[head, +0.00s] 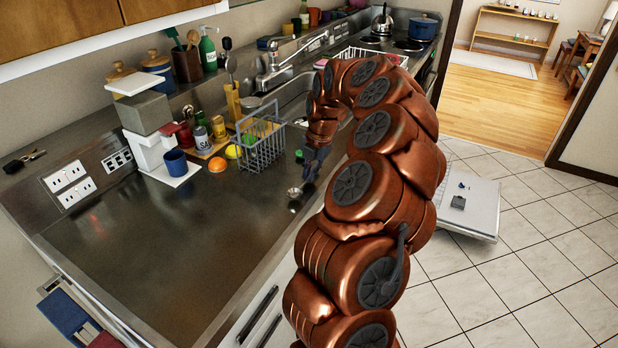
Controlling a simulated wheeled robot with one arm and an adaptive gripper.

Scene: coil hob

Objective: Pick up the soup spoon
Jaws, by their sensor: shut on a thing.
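The soup spoon (294,192) shows as a small shiny metal bowl just below my gripper (308,180), near the front edge of the steel counter. My gripper points down and is shut on the spoon. Most of the handle is hidden by the dark fingers. A dark patch on the counter just under the spoon bowl looks like its shadow or reflection, so the spoon seems slightly above the surface.
A wire basket (262,145) stands close to the left of my gripper, with an orange (217,164) and a blue mug (175,162) farther left. The sink (290,95) is behind. The counter's front left is clear. An open dishwasher-like door (470,205) juts out right.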

